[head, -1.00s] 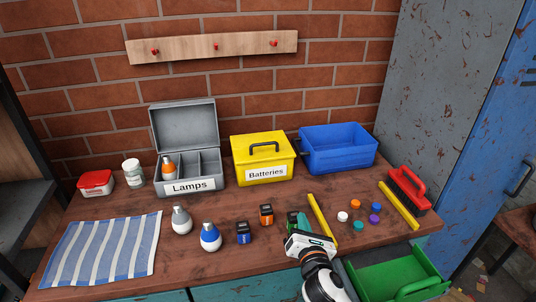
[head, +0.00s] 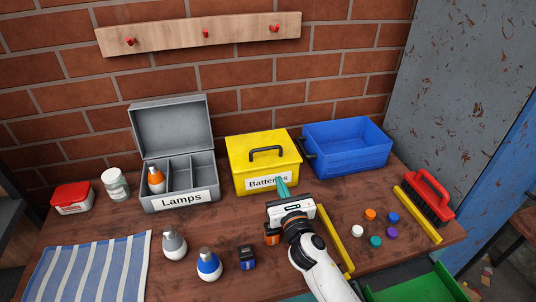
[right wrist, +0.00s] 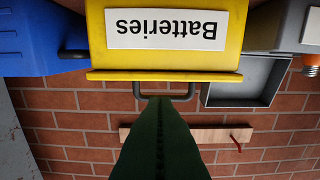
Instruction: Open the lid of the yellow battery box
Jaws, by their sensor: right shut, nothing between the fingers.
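The yellow battery box (head: 262,172) stands at the back of the bench with its lid (head: 250,145) shut and a dark handle (head: 267,153) on top. Its front label reads "Batteries". My right gripper (head: 282,183) is in front of the label, its green fingers shut and empty. In the right wrist view, which is upside down, the box (right wrist: 236,20) shows with its lid rim (right wrist: 165,76) and handle (right wrist: 190,92). The dark fingers (right wrist: 158,102) overlap the handle there; I cannot tell whether they touch the box. My left gripper is not in view.
An open grey Lamps box (head: 180,203) stands left of the battery box, a blue bin (head: 345,150) right of it. Two bulbs (head: 209,265), batteries (head: 247,257), a yellow bar (head: 335,240), several coloured caps (head: 375,240) and a red brush (head: 430,195) lie on the bench.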

